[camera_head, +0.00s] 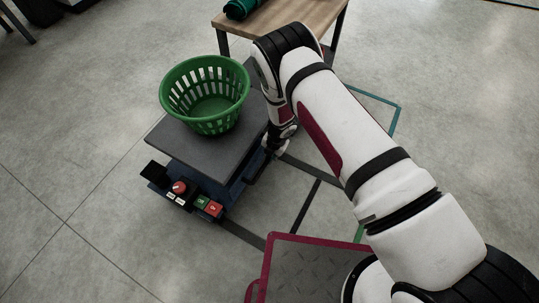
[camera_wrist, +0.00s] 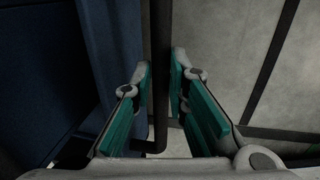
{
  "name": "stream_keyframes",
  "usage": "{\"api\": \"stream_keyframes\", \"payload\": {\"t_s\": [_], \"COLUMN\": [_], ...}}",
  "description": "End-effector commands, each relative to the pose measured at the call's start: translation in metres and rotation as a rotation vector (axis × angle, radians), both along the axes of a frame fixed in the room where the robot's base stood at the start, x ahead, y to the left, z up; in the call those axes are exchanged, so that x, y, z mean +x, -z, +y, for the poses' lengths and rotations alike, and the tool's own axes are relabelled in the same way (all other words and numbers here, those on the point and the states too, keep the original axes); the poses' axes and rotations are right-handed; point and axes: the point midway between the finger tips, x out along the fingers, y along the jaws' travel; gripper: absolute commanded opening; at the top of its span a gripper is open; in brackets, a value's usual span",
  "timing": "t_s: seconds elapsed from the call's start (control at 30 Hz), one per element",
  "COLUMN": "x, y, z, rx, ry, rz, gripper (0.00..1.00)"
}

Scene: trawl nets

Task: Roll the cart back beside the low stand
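The cart (camera_head: 185,150) has a grey top and a blue body, with a green basket (camera_head: 204,95) standing on it. My gripper (camera_head: 273,146) is down at the cart's right side. In the wrist view, its two green-padded fingers (camera_wrist: 161,70) are closed around a dark upright handle bar (camera_wrist: 161,25), one pad on each side. The cart's blue side (camera_wrist: 105,60) is just left of the bar. A wooden-topped table with dark legs (camera_head: 295,14), which looks like the low stand, is behind the cart at the top. My arm hides part of it.
A control box with a red knob (camera_head: 180,187) and green and red buttons sits at the cart's front. A dark green bundle (camera_head: 240,9) lies on the wooden top. Dark, teal and green lines mark the floor to the right. The concrete floor left of the cart is clear.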

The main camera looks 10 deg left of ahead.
Motion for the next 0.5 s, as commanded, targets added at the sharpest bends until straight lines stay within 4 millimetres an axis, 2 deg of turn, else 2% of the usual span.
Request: {"api": "stream_keyframes", "payload": {"t_s": [0.03,0.1,0.13,0.5], "x": [0.0037,0.0037,0.0035,0.0023], "y": [-0.0027,-0.0026,-0.0025,-0.0062], "z": [0.0074,0.0076,0.0073,0.0038], "rx": [0.011,0.011,0.011,0.007], "ry": [0.000,0.000,0.000,0.000], "rz": [-0.007,-0.007,-0.007,-0.005], "gripper": [0.17,0.33,0.35,0.35]}}
